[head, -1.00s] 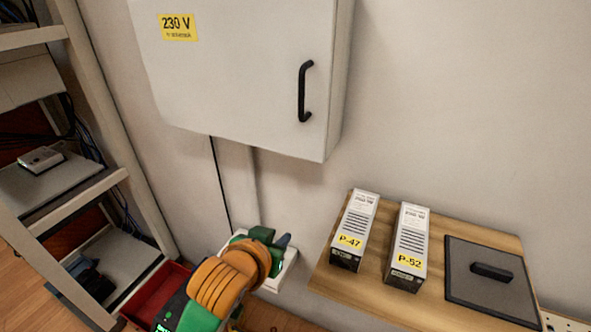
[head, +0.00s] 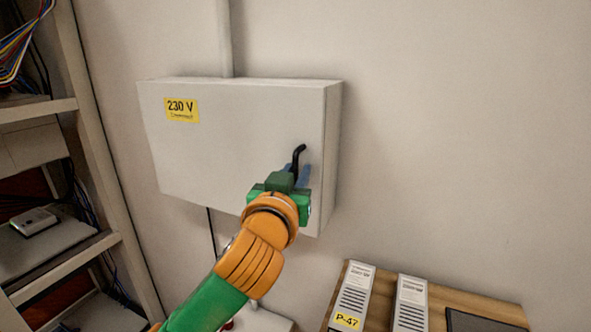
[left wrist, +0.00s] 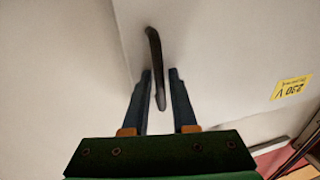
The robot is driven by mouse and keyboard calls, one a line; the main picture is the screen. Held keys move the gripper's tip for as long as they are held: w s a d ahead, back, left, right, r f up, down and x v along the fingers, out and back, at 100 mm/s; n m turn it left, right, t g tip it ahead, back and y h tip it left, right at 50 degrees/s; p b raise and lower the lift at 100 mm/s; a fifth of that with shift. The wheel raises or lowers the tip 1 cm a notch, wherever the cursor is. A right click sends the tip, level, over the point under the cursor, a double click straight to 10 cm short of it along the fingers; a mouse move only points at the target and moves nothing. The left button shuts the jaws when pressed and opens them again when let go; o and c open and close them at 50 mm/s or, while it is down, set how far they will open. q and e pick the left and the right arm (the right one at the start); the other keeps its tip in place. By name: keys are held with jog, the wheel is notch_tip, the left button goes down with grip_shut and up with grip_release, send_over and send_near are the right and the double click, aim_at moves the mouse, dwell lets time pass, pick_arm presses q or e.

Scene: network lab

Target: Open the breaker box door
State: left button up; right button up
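The breaker box (head: 235,140) is a pale grey cabinet on the wall with a yellow 230 V label (head: 181,109). Its door looks shut. A black bar handle (head: 298,156) stands near the door's right edge; its lower part is hidden behind my gripper in the head view. My left gripper (head: 297,174) is at the handle. In the left wrist view the two blue fingers (left wrist: 160,88) are apart, with the end of the handle (left wrist: 155,60) between them and a gap visible on at least one side. My right gripper is not in view.
A shelf rack (head: 75,150) with cables stands at the left. A wooden shelf (head: 455,300) at the lower right holds two grey modules, one labelled P-47 (head: 352,300), and a dark panel. The wall right of the box is clear.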

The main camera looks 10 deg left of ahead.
pick_arm(q)
jog(key=shift+s, duration=0.15)
grip_shut()
dwell(1.2)
